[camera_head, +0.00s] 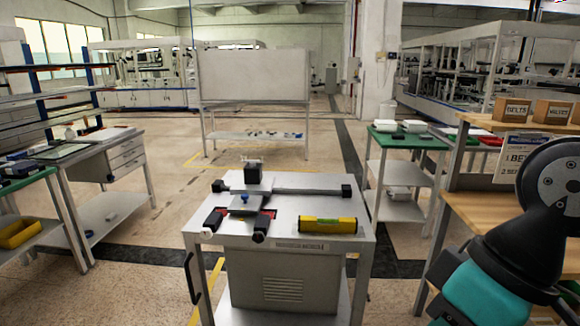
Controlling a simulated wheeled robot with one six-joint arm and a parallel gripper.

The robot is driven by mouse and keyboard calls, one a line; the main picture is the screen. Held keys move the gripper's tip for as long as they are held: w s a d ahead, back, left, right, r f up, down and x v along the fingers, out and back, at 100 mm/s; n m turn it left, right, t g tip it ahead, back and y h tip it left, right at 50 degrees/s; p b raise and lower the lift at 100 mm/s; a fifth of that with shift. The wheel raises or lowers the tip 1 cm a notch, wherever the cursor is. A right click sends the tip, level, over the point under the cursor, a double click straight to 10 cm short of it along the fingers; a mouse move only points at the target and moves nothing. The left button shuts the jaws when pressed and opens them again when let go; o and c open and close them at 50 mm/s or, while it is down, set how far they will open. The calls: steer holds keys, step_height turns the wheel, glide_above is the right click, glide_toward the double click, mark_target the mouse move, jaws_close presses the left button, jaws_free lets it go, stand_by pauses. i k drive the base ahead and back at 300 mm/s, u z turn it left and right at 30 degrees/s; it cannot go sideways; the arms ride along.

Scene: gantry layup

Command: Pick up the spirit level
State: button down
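A yellow spirit level (328,225) with black ends and a greenish vial window lies flat on the right front part of a grey cart's top (290,213). Its long side runs left to right, close to the front edge. Nothing covers it. My arm, black and teal, shows at the right edge, well to the right of the cart. My gripper is outside the picture, so I cannot see its fingers.
A wooden shelf (490,200) with boxes stands at right. A workbench (95,150) stands at left. Open floor lies between.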

mark_target(306, 224)
steer(key=u, duration=0.5)
steer(key=i, duration=1.5)
steer(key=z, duration=0.7)
